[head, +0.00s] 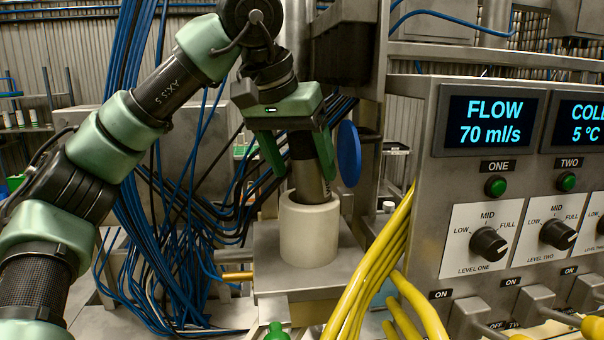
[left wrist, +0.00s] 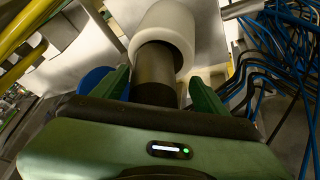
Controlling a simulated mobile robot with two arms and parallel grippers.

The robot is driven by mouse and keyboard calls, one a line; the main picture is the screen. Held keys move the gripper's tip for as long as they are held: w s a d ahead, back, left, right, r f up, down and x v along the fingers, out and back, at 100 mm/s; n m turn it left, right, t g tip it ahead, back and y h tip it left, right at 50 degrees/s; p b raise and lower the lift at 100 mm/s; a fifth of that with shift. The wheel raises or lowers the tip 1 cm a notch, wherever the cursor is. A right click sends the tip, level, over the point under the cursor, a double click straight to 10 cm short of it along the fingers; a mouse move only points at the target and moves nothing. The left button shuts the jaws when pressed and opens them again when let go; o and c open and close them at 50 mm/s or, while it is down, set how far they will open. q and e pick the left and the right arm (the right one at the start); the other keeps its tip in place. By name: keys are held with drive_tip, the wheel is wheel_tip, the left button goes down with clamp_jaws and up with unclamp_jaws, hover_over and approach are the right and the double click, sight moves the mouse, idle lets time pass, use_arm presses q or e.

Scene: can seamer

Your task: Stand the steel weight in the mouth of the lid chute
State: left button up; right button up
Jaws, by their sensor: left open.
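The steel weight (head: 308,178), a grey metal cylinder, stands upright with its lower end inside the mouth of the white round lid chute (head: 310,237). In the left wrist view the weight (left wrist: 155,72) enters the white chute's opening (left wrist: 168,30). My left gripper (head: 304,168) is open above the chute, its green fingers on either side of the weight's upper part. The left wrist view shows the fingers (left wrist: 160,85) spread, with a gap beside the weight. The weight's lower end is hidden in the chute. My right gripper is not in view.
The chute stands on a steel plate (head: 270,275). Yellow hoses (head: 372,275) pass close in front on the right, beside a control panel (head: 440,230). Blue cables (head: 150,230) hang at the left. A blue disc (head: 348,153) is just right of the gripper.

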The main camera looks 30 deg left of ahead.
sight(298, 132)
use_arm(q)
drive_tip(key=f, duration=0.2)
drive_tip(key=shift+s+d+f+g, duration=0.1)
drive_tip(key=shift+d+f+g, duration=0.15)
drive_tip(key=shift+f+g, duration=0.05)
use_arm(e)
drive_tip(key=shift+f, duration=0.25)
use_arm(q)
drive_tip(key=shift+r, duration=0.25)
wheel_tip(298, 132, up, 6)
drive_tip(key=shift+d+r, duration=0.15)
drive_tip(key=shift+r, duration=0.05)
drive_tip(key=v, duration=0.2)
drive_tip(key=s+p+v, duration=0.1)
drive_tip(key=v, duration=0.1)
drive_tip(key=shift+s+r, duration=0.1)
drive_tip(key=shift+s, duration=0.05)
drive_tip(key=shift+s+a+r, duration=0.2)
drive_tip(key=shift+s+a, duration=0.05)
drive_tip(key=shift+a, duration=0.05)
drive_tip(key=shift+w, duration=0.45)
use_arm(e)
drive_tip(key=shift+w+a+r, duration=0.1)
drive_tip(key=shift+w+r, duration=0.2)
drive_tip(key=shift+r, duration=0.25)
